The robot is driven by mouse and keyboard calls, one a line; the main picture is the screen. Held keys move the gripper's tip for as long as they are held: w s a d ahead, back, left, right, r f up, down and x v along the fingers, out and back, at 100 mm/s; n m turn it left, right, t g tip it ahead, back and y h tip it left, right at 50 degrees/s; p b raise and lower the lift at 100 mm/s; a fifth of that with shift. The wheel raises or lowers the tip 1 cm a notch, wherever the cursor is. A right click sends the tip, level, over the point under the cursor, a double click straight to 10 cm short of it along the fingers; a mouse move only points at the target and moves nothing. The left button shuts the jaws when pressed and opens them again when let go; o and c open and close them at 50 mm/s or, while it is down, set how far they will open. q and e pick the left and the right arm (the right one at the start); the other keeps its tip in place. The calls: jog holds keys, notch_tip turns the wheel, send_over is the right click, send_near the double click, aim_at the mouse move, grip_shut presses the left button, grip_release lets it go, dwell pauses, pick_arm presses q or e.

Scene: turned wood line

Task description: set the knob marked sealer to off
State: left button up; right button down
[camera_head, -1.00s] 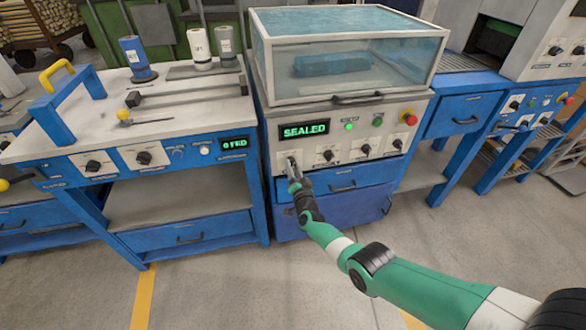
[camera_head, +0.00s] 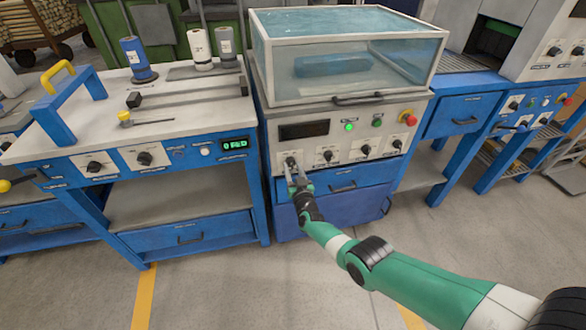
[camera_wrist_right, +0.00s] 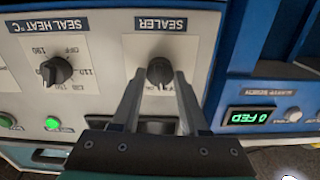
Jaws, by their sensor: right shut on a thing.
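The sealer knob (camera_wrist_right: 160,71) is black, on a white plate under the label SEALER, which appears upside down in the right wrist view. In the head view the knob (camera_head: 290,162) is the leftmost on the front panel of the machine with the clear cover. My right gripper (camera_head: 295,176) is at this knob, its fingers on either side of it, shut on it. The fingers hide part of the plate, and I cannot read the knob's setting clearly. The machine's display (camera_head: 304,130) is dark. My left gripper is not in view.
The seal heat knob (camera_wrist_right: 56,70) sits beside the sealer knob. Other knobs, a lit green lamp (camera_head: 348,127) and a red button (camera_head: 408,118) are on the same panel. A blue bench (camera_head: 178,198) stands close on the left. The floor in front is clear.

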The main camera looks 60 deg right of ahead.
jog(key=n, duration=0.4)
jog(key=shift+f, duration=0.1)
dwell(0.4)
jog(key=shift+c, duration=2.1)
grip_release()
